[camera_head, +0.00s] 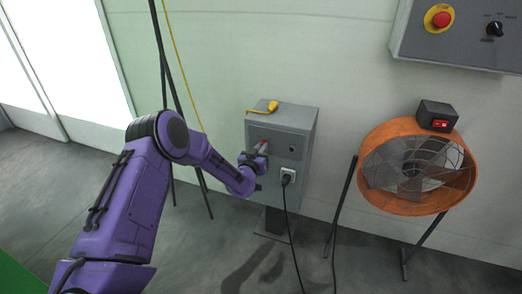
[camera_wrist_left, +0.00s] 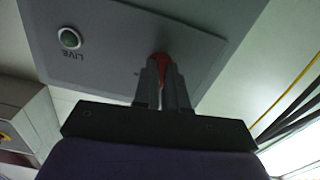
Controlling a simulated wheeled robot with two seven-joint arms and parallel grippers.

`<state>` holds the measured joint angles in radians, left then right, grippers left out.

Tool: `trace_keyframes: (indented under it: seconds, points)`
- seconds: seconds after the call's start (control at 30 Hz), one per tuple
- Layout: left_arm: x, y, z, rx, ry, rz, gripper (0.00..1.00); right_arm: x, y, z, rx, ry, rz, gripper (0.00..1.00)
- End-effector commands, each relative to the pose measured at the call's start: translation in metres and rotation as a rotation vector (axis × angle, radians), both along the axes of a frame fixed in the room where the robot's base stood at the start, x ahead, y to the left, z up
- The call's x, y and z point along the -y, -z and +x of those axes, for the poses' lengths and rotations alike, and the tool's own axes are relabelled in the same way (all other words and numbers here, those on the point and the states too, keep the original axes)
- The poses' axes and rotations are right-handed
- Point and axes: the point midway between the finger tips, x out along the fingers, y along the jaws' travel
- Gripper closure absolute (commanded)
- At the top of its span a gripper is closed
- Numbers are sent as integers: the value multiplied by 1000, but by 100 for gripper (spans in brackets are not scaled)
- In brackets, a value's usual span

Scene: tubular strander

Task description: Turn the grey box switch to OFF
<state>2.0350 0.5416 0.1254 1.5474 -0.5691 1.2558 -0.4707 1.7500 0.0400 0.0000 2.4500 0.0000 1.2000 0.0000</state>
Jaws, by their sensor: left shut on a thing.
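The grey box (camera_head: 293,120) stands on a post against the wall, in the middle of the head view. Its front panel (camera_wrist_left: 110,45) fills the upper part of the left wrist view, with a round lamp (camera_wrist_left: 69,38) marked LIVE. The red switch (camera_wrist_left: 160,59) shows between the fingertips of my left gripper (camera_wrist_left: 160,75). The gripper (camera_head: 262,150) is shut on this switch at the left of the box front. Most of the switch is hidden by the fingers, and its position cannot be read. My right gripper is not in view.
A black plug (camera_head: 287,178) with a hanging cable sits in a socket low on the box. A yellow object (camera_head: 271,106) lies on top. An orange fan (camera_head: 418,168) stands to the right. A control panel (camera_head: 460,32) is on the wall at upper right.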

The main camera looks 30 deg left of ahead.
Motion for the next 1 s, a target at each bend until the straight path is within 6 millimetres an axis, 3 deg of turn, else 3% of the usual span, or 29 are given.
trace_keyframes:
  seconds: [0.5,1.0]
  points:
    - [-1,2,-1,106,-2,-445,100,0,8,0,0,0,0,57]
    - [0,2,-1,152,-1,-645,100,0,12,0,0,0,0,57]
